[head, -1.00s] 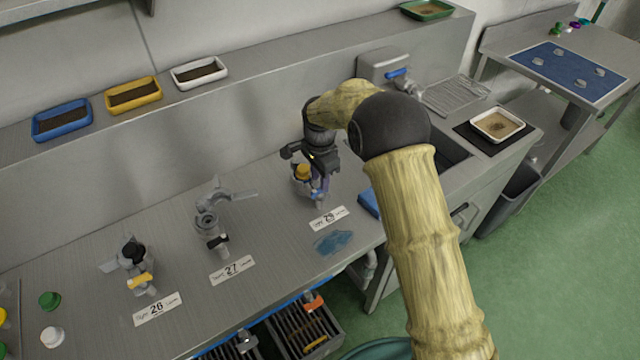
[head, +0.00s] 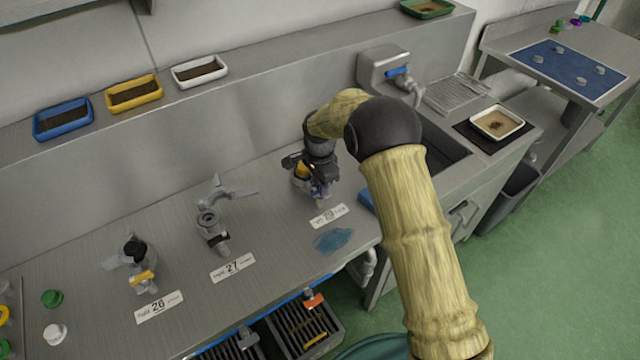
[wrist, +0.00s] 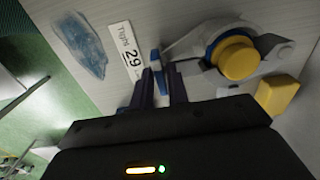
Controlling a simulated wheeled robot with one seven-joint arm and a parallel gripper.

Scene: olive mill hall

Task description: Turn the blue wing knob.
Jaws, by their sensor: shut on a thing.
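The blue wing knob (wrist: 155,86) shows as a narrow blue strip between my fingers in the wrist view. It sits on the grey fitting (wrist: 198,42) beside the label "29" (wrist: 132,62). My gripper (wrist: 161,74) is shut on the knob, and its dark fingers hide much of it. The fitting also has a round yellow cap (wrist: 238,58) over a blue ring, and a yellow handle (wrist: 278,95). In the head view my gripper (head: 319,190) is at the fitting on the bench, which it partly covers.
Fittings at labels "27" (head: 231,268) and "26" (head: 158,307) stand to the left. A blue translucent patch (head: 333,240) lies before label 29. A sink tap with a blue lever (head: 397,71) is behind right. Blue, yellow and white trays line the ledge.

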